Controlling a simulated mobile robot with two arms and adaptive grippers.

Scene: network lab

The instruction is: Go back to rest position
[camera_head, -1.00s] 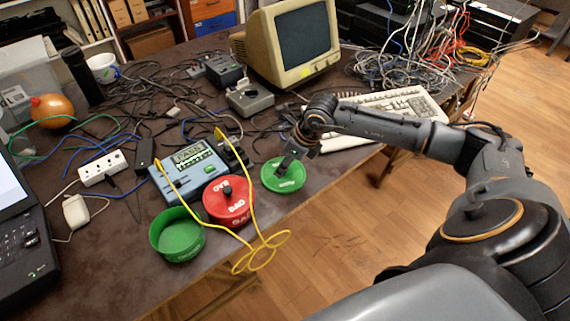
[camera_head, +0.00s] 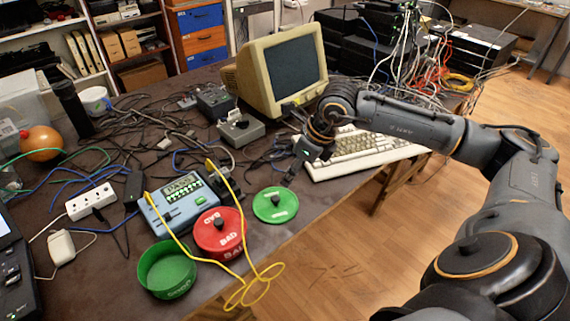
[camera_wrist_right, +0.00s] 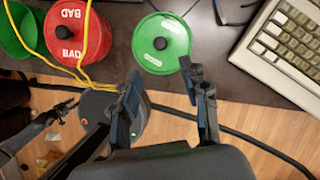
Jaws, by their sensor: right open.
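My right gripper (camera_head: 298,166) is open and empty. It is above the table's front edge, to the upper right of a green lid (camera_head: 265,209) with a dark knob, and apart from it. In the right wrist view its two fingers (camera_wrist_right: 162,76) are spread, with nothing between them, and the green lid (camera_wrist_right: 150,57) lies beyond the tips. My left gripper does not show in the head view. A small dark jointed shape at the left of the right wrist view may be my left arm; its jaws cannot be made out.
A red lidded container (camera_head: 215,245), an open green container (camera_head: 152,281) and a blue tester (camera_head: 165,215) with yellow cable stand left of the lid. A keyboard (camera_head: 350,163) and monitor (camera_head: 255,90) are behind my right gripper. Floor (camera_head: 385,260) in front is clear.

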